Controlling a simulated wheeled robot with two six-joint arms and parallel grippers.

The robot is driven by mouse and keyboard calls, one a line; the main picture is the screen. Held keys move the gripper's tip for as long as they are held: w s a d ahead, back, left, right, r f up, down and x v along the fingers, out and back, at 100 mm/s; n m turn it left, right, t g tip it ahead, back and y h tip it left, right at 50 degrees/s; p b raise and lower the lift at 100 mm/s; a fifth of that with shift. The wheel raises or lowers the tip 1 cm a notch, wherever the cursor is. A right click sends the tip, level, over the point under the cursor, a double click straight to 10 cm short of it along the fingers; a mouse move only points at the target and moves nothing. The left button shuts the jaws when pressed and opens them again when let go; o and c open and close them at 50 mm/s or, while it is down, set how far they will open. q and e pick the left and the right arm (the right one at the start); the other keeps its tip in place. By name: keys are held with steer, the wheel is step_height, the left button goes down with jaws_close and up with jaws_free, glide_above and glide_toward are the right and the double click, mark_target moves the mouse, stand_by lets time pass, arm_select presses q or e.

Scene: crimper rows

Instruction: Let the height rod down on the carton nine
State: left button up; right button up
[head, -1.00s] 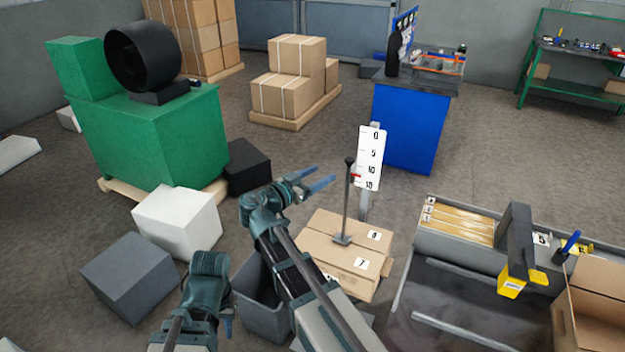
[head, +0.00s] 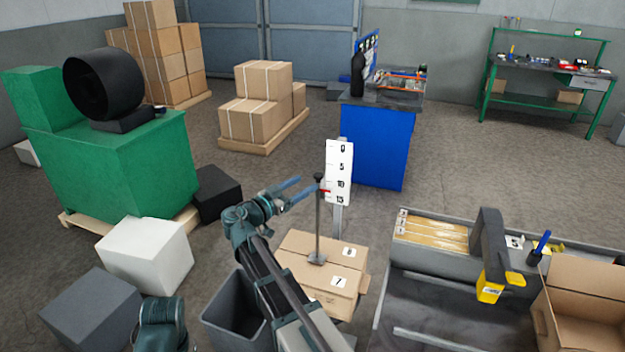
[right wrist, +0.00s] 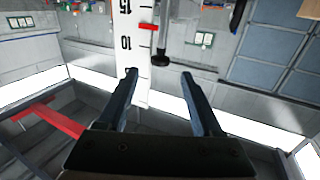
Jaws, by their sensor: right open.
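The height rod (head: 318,225) stands upright with a black knob on top. Its flat foot (head: 317,259) appears at the top of the brown carton (head: 300,246); I cannot tell whether it touches. The carton bears white number labels; I cannot read a nine. Behind the rod is a white scale (head: 339,165) with a red pointer, also seen in the right wrist view (right wrist: 130,60). My right gripper (head: 309,188) is open and empty, its fingers just left of the rod's knob. In the right wrist view, the rod (right wrist: 164,35) is beyond the open fingertips (right wrist: 158,76). My left gripper's fingers are out of view.
A grey bin (head: 236,310) stands left of the carton. To the right is a grey bench (head: 390,292) with a yellow-and-black tool (head: 490,265) and an open box (head: 590,290). White (head: 150,258) and dark grey (head: 92,312) blocks lie on the left floor.

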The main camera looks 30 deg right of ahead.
mark_target(315, 177)
steer(key=shift+x, duration=2.55)
steer(key=shift+c, duration=0.2)
jaws_close()
steer(key=shift+f, duration=0.1)
